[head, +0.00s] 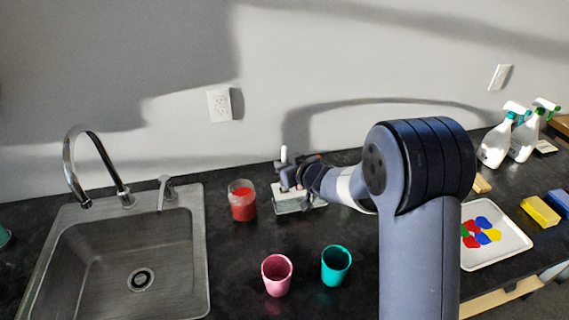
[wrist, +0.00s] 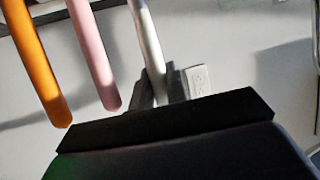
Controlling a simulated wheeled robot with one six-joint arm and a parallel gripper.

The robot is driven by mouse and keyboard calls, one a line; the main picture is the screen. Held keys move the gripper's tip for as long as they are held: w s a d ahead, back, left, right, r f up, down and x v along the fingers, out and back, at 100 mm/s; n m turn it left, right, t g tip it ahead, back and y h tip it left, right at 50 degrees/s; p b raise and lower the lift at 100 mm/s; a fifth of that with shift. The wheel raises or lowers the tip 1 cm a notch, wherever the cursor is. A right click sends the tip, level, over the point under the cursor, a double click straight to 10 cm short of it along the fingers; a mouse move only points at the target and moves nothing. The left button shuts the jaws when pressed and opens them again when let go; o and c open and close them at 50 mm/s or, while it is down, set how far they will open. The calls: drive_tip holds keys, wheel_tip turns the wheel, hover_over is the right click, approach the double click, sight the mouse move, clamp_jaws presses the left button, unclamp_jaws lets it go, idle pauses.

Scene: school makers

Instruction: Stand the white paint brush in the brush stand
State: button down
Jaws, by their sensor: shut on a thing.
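My gripper (head: 288,176) is shut on the white paint brush (wrist: 147,40), at the back of the counter. The brush's pale upper end (head: 284,153) shows above the jaws in the head view; its lower end is hidden. A pale, box-like thing, seemingly the brush stand (head: 313,206), is just below the gripper, partly covered by it. I cannot tell whether the brush is in it. In the wrist view, an orange handle (wrist: 38,60) and a pink handle (wrist: 95,55) are left of the white brush, apart from the jaws (wrist: 160,92).
A jar of red paint (head: 242,203) stands just left of the gripper. A pink cup (head: 276,276) and a teal cup (head: 336,266) stand in front. The sink (head: 197,250) is left; a paint tray (head: 510,246) and spray bottles (head: 495,145) are right.

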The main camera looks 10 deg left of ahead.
drive_tip(key=shift+f+b, duration=1)
drive_tip(key=shift+f, duration=0.55)
drive_tip(key=c, duration=1.3)
unclamp_jaws()
drive_tip(key=v, duration=1)
drive_tip(key=shift+s+d+r, duration=0.1)
drive_tip(key=shift+s+d, duration=0.15)
drive_tip(key=shift+s, duration=0.05)
